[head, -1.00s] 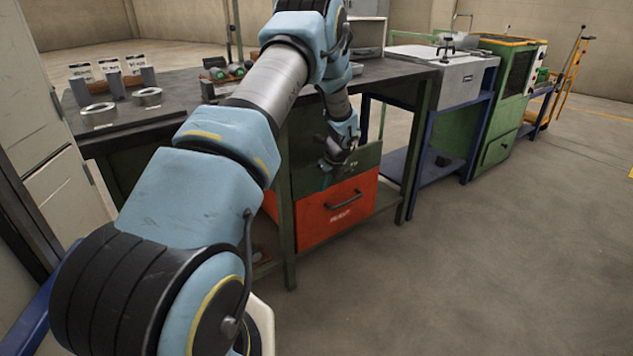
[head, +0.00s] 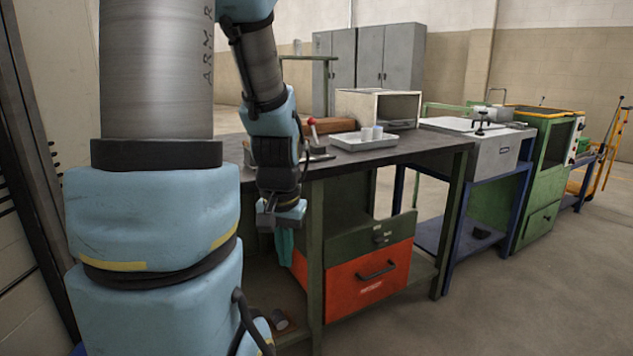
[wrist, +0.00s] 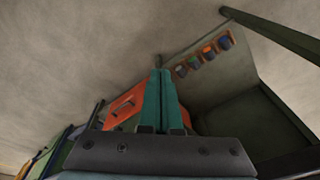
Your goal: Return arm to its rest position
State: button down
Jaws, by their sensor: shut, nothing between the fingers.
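My arm stands upright at the left of the head view, its upper links filling much of that side, with the forearm hanging down at the front edge of the workbench (head: 400,153). My gripper (head: 285,250) points down in front of the bench, left of the green drawer (head: 350,243) and the red drawer (head: 345,290). Its teal fingers are together and empty; in the wrist view the gripper (wrist: 160,75) also shows closed fingers side by side. The red drawer front (wrist: 125,107) lies left of them in that view.
On the bench are a white tray (head: 350,142) with small cups, an open-fronted box (head: 403,108) and a red-knobbed lever (head: 312,123). A grey-topped stand (head: 480,150) and green cabinet (head: 540,190) stand to the right. The floor in front (head: 500,310) is clear.

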notch_tip(320, 180, up, 16)
jog(key=s+n+p, duration=0.1)
jog(key=s+p, duration=0.1)
jog(key=p, duration=1.3)
jog(key=shift+s+a+n, duration=0.3)
jog(key=shift+n, duration=0.1)
jog(key=c, duration=1.6)
grip_release()
jog(key=shift+f, duration=0.15)
